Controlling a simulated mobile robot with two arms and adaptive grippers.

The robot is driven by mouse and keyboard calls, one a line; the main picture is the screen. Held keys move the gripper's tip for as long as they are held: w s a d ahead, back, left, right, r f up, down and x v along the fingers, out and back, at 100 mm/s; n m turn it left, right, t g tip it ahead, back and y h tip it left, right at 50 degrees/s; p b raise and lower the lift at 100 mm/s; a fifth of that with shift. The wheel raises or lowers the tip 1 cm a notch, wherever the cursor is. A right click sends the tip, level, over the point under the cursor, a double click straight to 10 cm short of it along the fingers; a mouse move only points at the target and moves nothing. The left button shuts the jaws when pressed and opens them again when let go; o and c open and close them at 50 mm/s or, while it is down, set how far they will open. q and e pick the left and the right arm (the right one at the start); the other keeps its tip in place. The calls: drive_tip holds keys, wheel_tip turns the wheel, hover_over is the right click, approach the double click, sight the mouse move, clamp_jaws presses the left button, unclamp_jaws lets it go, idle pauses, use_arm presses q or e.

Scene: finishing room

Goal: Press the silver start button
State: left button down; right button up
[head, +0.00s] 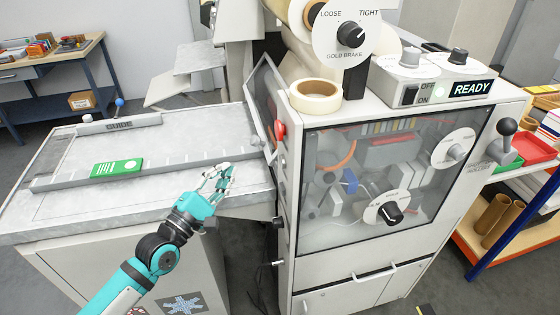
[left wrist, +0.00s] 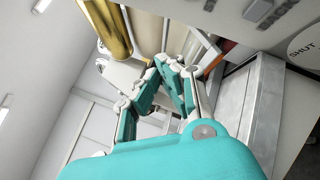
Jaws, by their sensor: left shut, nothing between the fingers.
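A round silver button (head: 410,57) sits on top of the control box (head: 420,80) on the machine, at the upper right of the head view. I cannot read a label on it. My left gripper (head: 222,172) is shut and empty, over the front right edge of the bench, left of the machine and well apart from the button. Its teal and grey fingers also show in the left wrist view (left wrist: 170,64). The silver button cannot be made out in that view. My right gripper is not in view.
A dark knob (head: 458,57) stands beside the button, above a lit READY display (head: 472,88). A tape roll (head: 315,95) lies on the machine top. A red knob (head: 280,130) projects from its side. A green card (head: 116,168) lies on the bench (head: 75,207).

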sight(283, 162)
use_arm(q)
drive_tip(key=w+d+p, duration=0.1)
drive_tip(key=w+d, duration=0.1)
drive_tip(key=d, duration=0.6)
drive_tip(key=shift+d+p, duration=0.15)
drive_tip(key=shift+p, duration=0.25)
drive_tip(key=shift+w+d, duration=0.15)
idle(1.0)
drive_tip(key=shift+d, duration=0.25)
